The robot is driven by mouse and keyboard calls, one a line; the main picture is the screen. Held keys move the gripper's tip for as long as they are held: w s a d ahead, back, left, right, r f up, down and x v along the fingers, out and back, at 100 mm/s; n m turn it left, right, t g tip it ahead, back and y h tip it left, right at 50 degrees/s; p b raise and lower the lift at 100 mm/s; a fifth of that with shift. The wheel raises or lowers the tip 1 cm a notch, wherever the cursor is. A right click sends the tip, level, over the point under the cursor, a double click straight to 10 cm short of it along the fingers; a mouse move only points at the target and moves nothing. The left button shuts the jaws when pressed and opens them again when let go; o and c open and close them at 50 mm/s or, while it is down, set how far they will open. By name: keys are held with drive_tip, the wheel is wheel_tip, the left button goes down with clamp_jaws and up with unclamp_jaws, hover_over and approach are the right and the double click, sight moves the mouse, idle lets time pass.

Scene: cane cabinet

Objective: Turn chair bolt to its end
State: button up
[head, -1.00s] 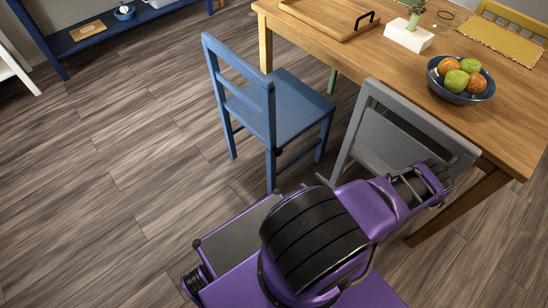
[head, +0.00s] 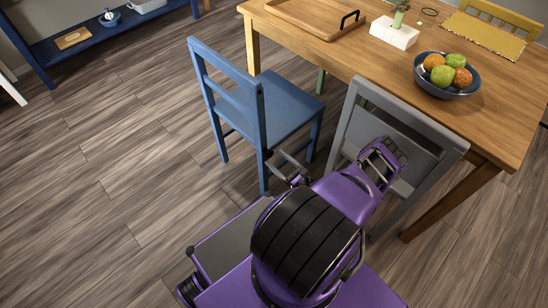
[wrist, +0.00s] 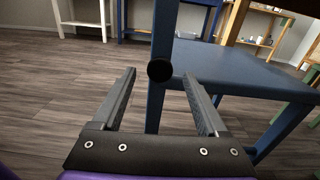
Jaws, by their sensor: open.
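The blue chair (head: 235,85) stands on the floor beside the table. A round black bolt head (wrist: 160,70) sits on its upright blue leg (wrist: 163,30) at about seat height. My gripper (wrist: 158,75) is open and empty, with its two grey fingers pointing at the leg. In the wrist view the bolt head lies between the two fingertips, near their level. I cannot tell whether the tips reach past it; no contact shows. In the head view my gripper (head: 280,163) is close to the chair's near leg, and the bolt is hard to make out there.
A grey chair (head: 356,100) stands close on the right of my arm. The wooden table (head: 385,65) carries a fruit bowl (head: 475,91), a tray (head: 300,22) and a white box (head: 394,33). The floor (head: 110,160) to the left is clear.

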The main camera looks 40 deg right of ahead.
sight(268, 152)
drive_tip(key=shift+w, duration=1.2)
clamp_jaws()
